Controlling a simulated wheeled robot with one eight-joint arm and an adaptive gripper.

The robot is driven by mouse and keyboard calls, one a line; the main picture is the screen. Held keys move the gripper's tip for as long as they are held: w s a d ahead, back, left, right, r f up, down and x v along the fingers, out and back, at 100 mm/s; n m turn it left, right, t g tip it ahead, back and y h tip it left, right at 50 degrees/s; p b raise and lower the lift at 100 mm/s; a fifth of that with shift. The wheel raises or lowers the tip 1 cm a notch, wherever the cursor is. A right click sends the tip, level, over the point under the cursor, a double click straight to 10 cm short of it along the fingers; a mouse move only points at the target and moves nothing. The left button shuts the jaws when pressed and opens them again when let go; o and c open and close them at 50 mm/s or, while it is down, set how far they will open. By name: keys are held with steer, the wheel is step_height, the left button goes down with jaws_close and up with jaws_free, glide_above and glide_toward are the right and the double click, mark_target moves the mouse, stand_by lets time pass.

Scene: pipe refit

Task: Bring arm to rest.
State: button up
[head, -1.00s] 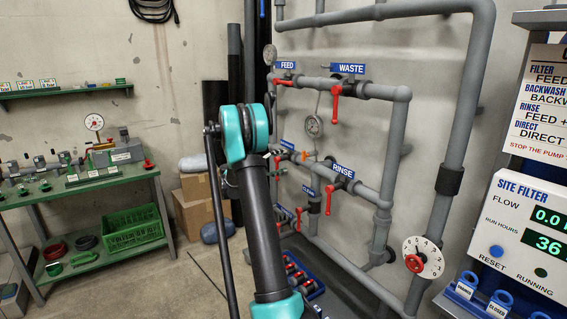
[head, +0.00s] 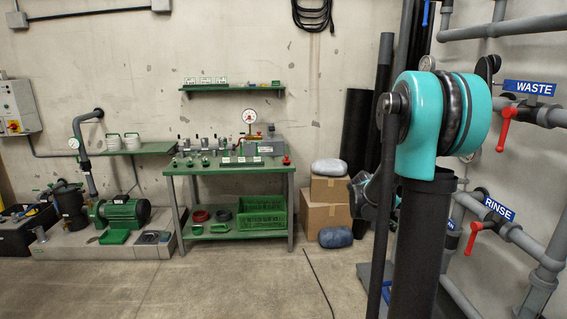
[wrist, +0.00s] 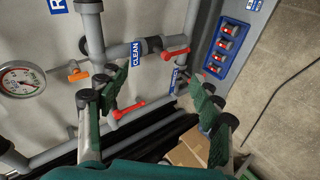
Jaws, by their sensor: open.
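My arm (head: 437,125), with teal joint covers and dark links, stands raised at the right of the head view, in front of the pipework. My gripper (wrist: 155,98) shows in the wrist view with its two green fingers spread wide and nothing between them. Beyond the fingers are grey pipes with a CLEAN label (wrist: 136,54) and red valve levers (wrist: 128,108). I cannot make out the fingertips in the head view, where the arm's own links cover that area.
Grey pipework with WASTE (head: 530,87) and RINSE (head: 499,208) labels stands close on the right. A green workbench (head: 228,167) with a green crate (head: 262,225), cardboard boxes (head: 327,211) and a green pump (head: 121,212) line the far wall.

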steer(key=s+a+f+y, duration=0.5)
steer(key=s+a, duration=0.7)
steer(key=s+a+f+t+y, duration=0.1)
steer(key=s+a+f+y, duration=0.4)
steer(key=s+a, duration=0.6)
steer(key=shift+s+a+f+m, duration=0.3)
steer(key=shift+s+a+f, duration=0.1)
steer(key=shift+s+f, duration=0.25)
